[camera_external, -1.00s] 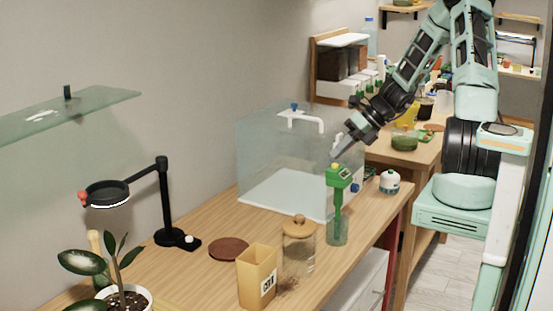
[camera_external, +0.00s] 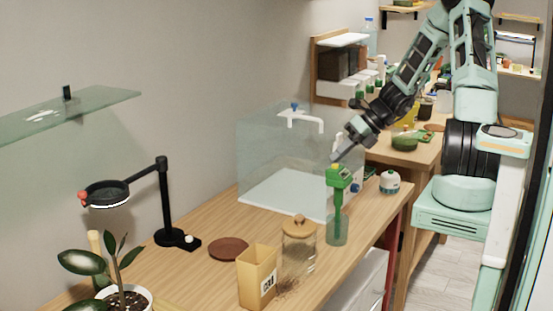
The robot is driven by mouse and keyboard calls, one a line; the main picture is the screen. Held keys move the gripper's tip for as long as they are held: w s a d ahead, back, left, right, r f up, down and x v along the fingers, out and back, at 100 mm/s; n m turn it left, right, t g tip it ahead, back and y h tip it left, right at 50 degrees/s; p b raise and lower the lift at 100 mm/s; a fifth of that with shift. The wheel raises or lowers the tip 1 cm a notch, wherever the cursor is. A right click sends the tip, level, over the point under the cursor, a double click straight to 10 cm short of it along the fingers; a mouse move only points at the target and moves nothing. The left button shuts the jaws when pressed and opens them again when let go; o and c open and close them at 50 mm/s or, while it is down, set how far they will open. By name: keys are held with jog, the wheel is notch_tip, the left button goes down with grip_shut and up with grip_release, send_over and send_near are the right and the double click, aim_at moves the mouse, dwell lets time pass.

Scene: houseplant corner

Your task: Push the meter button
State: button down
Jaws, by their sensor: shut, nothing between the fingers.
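The green meter (camera_external: 340,178) stands upright, its stem down in a clear greenish glass (camera_external: 337,230) near the table's right edge. A small yellow button (camera_external: 334,166) sits on top of the meter head. My gripper (camera_external: 336,159) is shut and empty, pointing down and left. Its tip is right at the button, just above or touching it; I cannot tell which.
A clear tank (camera_external: 285,160) with a white tap stands behind the meter. A lidded glass jar (camera_external: 299,248) and a yellow box (camera_external: 257,277) stand in front. A small white bottle (camera_external: 390,182) is to the right. A black lamp (camera_external: 167,200), a brown coaster (camera_external: 229,248) and a potted plant (camera_external: 124,298) are at left.

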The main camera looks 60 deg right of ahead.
jog(key=shift+f, duration=0.2)
dwell(0.4)
jog(key=shift+r+p, duration=0.7)
jog(key=shift+p, duration=0.05)
notch_tip(320, 180, up, 6)
jog(key=p, duration=0.6)
